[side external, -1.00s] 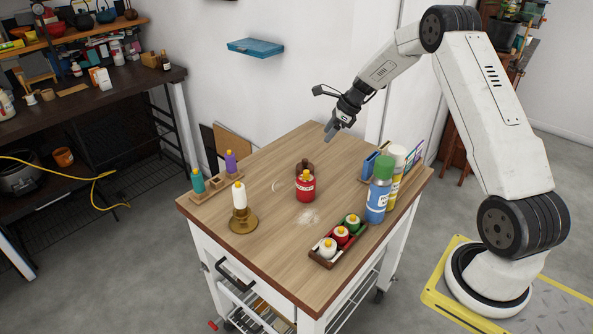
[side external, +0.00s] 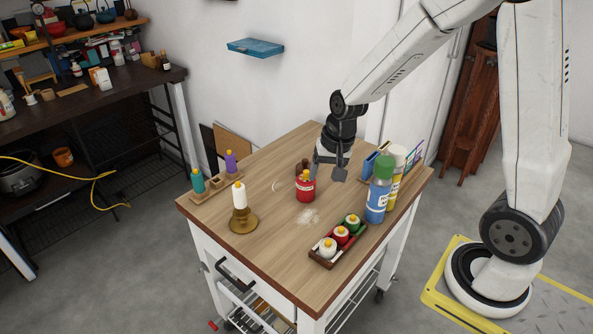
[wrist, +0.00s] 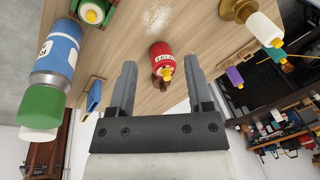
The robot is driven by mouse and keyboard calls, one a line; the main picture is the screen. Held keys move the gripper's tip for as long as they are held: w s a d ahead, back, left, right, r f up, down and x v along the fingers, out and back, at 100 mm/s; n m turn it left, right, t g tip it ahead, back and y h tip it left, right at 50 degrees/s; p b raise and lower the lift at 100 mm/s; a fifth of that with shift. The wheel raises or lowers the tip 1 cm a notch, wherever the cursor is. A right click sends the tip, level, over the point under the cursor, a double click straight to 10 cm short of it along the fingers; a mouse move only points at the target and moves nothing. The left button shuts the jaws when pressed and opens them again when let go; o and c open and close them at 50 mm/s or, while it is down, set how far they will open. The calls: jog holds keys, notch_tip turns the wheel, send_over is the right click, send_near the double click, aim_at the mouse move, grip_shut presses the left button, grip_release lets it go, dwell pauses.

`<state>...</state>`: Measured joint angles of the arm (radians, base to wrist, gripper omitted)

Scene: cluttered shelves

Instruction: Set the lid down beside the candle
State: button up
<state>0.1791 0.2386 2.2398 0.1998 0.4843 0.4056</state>
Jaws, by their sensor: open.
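A red jar candle (side external: 306,190) with a pale label and a yellow tip stands mid-table; the wrist view shows it too (wrist: 160,53). A dark brown rounded piece (side external: 302,166), perhaps the lid, is close behind it, partly hidden; it also shows in the wrist view (wrist: 156,84). I cannot tell whether they touch. A white candle (side external: 239,196) stands in a brass holder (side external: 243,222) at the table's front left. My gripper (side external: 328,170) is open and empty, just right of and behind the red jar. In the wrist view its fingers (wrist: 160,68) point toward the jar and brown piece.
A tray of several small candles (side external: 323,259) lies at the front right. A blue spray can (side external: 379,190) and a yellow-and-white can (side external: 396,180) stand at the right. Teal (side external: 197,181) and purple (side external: 231,161) candles stand at the left.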

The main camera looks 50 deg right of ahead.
jog(key=s+a+n, duration=0.5)
jog(key=s+n, duration=0.3)
jog(key=shift+s+n+h, duration=0.25)
jog(key=shift+n+h, duration=0.05)
